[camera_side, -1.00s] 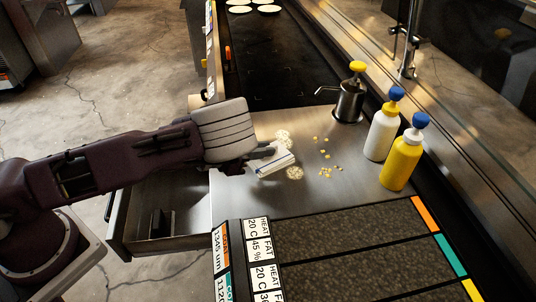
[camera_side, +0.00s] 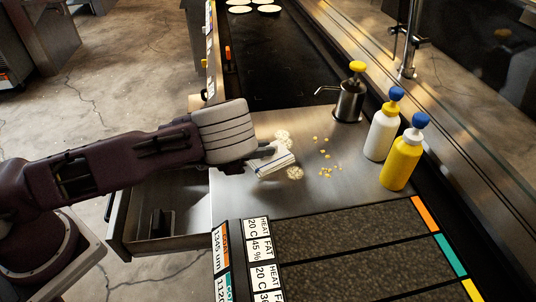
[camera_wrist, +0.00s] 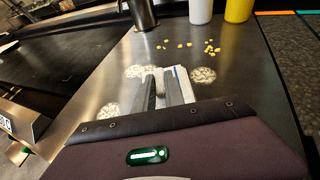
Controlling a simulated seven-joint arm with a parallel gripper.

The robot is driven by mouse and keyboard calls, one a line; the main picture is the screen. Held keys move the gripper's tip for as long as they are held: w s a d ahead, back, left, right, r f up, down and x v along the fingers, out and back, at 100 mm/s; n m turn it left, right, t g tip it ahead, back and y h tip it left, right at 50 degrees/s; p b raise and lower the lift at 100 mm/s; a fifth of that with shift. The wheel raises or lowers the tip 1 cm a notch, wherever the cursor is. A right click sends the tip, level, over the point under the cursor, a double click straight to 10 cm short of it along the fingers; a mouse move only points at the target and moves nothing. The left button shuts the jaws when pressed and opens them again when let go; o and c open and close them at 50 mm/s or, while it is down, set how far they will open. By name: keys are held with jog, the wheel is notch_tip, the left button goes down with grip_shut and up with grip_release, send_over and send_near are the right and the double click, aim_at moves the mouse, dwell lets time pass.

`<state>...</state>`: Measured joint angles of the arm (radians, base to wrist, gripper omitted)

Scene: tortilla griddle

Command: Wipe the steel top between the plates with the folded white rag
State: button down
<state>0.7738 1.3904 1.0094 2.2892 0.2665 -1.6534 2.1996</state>
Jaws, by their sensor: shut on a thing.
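The folded white rag (camera_side: 272,164) is a flat pad with a blue stripe, low at the steel top. My gripper (camera_side: 262,155) is shut on it, reaching in from the left. In the wrist view my gripper (camera_wrist: 160,88) has its two fingers on the rag (camera_wrist: 184,84), which is partly hidden behind them. The steel top (camera_side: 310,190) carries pale powdery smears (camera_side: 283,136) behind the rag and another smear (camera_side: 295,173) at its right front. Yellow crumbs (camera_side: 325,170) lie to the right. I cannot tell whether the rag touches the steel.
A steel pump pot (camera_side: 350,102) with a yellow cap stands at the back. A white bottle (camera_side: 381,137) and a yellow bottle (camera_side: 399,169) stand at the right. The dark griddle plate (camera_side: 265,65) holds pale tortillas (camera_side: 268,9).

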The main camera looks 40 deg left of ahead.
jog(key=shift+w+a, duration=0.5)
jog(key=shift+a, duration=0.05)
jog(key=shift+w, duration=0.1)
jog(key=shift+w+a+f, duration=0.15)
jog(key=shift+w+a, duration=1.55)
jog(key=shift+a, duration=0.05)
jog(key=shift+w+a, duration=0.5)
jog(key=shift+s+d+f, duration=0.1)
jog(key=shift+s+d, duration=0.3)
jog(key=shift+s, duration=0.35)
jog(key=shift+s+d+r, duration=0.1)
jog(key=shift+s+d, duration=0.3)
jog(key=shift+s, duration=0.4)
jog(key=shift+s+d+f, duration=0.1)
jog(key=shift+s+d, duration=0.3)
jog(key=shift+s, duration=0.35)
